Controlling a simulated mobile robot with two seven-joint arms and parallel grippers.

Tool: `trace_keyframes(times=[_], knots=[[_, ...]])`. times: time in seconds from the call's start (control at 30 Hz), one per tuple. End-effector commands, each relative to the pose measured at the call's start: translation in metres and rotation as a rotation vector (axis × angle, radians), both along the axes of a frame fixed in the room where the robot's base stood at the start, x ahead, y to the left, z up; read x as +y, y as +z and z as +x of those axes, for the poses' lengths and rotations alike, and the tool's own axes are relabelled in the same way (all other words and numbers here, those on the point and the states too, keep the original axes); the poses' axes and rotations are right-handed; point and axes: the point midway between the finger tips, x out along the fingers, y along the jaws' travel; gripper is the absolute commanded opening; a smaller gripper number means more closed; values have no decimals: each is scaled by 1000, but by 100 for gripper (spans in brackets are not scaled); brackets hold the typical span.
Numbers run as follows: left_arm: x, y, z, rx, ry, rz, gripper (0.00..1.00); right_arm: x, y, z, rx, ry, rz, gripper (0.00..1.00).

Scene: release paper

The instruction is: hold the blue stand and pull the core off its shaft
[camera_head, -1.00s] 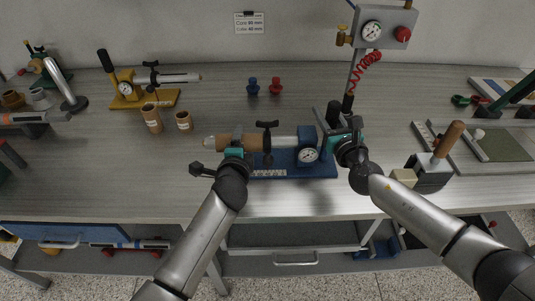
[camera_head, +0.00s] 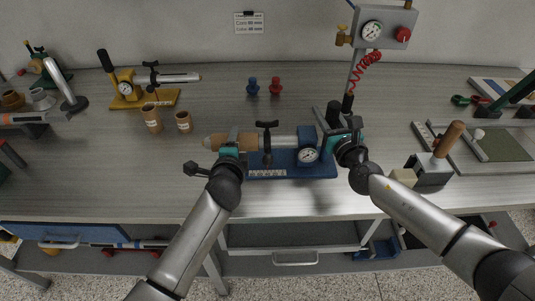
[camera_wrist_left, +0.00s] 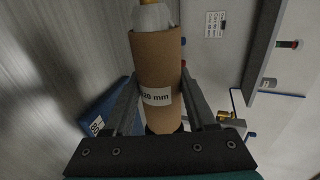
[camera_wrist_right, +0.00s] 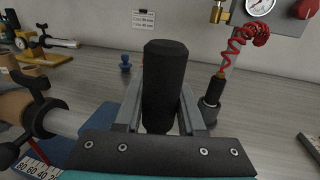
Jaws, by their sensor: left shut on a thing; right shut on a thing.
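The blue stand (camera_head: 312,172) sits on the bench with a gauge on it and a silver shaft (camera_head: 285,142) pointing left. The brown cardboard core (camera_head: 248,141) is around the shaft's left part; its label and the pale tip at its far end show in the left wrist view (camera_wrist_left: 158,60). My left gripper (camera_head: 229,150) is shut on the core. My right gripper (camera_head: 346,138) is shut on a black upright handle (camera_wrist_right: 165,80) at the stand's right end. A black T-handle (camera_head: 267,126) stands over the shaft right of the core.
Two loose cores (camera_head: 152,118) and a yellow stand (camera_head: 140,100) are at the back left. Blue and red pegs (camera_head: 275,86) stand behind the stand. A gauge box with a red coiled hose (camera_head: 368,70) is behind right. A wooden-handled block (camera_head: 432,172) is to the right.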

Motion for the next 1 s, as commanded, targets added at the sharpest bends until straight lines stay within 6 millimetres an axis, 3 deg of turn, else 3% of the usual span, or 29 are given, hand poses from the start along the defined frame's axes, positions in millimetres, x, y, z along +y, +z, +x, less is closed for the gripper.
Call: trace_keyframes(times=[1.0], knots=[[54,-5,-2,12,6,2,0,-1,0,0,0,-3,0,0]])
